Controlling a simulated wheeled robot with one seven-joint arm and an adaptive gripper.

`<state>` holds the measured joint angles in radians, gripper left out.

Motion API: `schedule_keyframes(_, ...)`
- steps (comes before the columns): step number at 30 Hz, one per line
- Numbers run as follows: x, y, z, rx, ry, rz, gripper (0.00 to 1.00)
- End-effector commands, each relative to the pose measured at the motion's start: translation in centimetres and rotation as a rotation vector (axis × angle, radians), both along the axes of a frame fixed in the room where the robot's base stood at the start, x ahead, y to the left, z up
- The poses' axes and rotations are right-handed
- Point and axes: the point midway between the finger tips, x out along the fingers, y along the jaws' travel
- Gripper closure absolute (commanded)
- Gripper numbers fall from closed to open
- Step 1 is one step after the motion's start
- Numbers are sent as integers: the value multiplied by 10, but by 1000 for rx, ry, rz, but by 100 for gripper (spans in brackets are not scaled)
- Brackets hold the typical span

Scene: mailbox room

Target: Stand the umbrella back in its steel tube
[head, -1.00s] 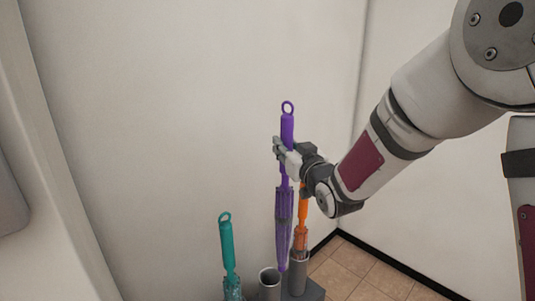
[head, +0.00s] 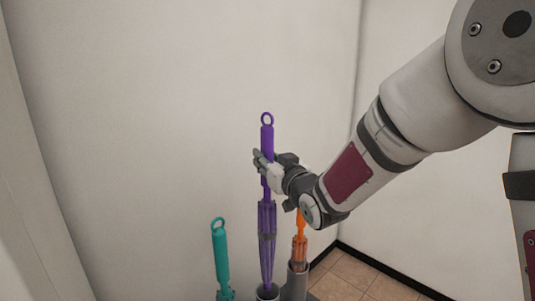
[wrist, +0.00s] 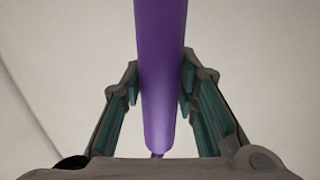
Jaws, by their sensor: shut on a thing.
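The purple umbrella (head: 267,230) hangs upright, ring handle up, in the head view. My gripper (head: 266,164) is shut on its handle, which also shows between the fingers in the wrist view (wrist: 160,70). The umbrella's lower tip is at the mouth of a steel tube (head: 268,292) near the bottom edge of the picture. I cannot tell whether the tip is inside the tube or just in front of or above it. Most of the tube is cut off by the picture's edge.
A teal umbrella (head: 221,255) stands to the left. An orange umbrella (head: 300,245) stands in another steel tube (head: 295,283) to the right, close behind my wrist. Pale walls (head: 150,120) rise behind. Tiled floor (head: 345,275) shows at the lower right.

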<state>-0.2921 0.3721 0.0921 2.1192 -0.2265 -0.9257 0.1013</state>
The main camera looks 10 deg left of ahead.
Motion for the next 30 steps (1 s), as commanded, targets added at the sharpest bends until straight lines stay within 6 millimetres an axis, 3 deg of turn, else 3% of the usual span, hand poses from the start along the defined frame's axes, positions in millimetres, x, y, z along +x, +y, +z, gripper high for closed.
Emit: schedule_keyframes(30,0,-1,-103,1,-3,-1,100)
